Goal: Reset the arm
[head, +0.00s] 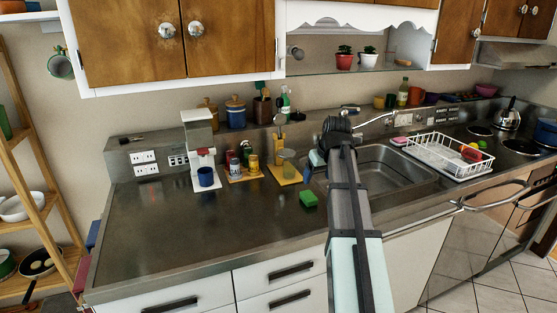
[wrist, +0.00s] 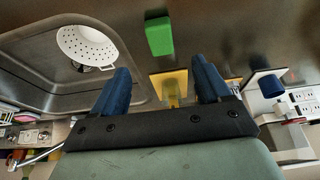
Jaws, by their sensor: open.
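My gripper (head: 311,170) is over the counter by the left edge of the sink in the head view, with my arm reaching in from the bottom. In the wrist view my gripper (wrist: 160,66) has its two blue fingers spread wide apart, with nothing held between them. A green sponge (head: 308,199) lies on the counter just below the gripper in the head view. The sponge also shows in the wrist view (wrist: 159,36), beyond the fingertips and apart from them. My arm hides part of the sink in the head view.
The metal sink (head: 395,165) is right of the gripper. A white perforated bowl (wrist: 85,47) shows in it. A white dish rack (head: 447,157) stands further right. A coffee machine (head: 198,130) with a blue mug (head: 206,177) stands left. The front left counter is clear. Cupboards hang above.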

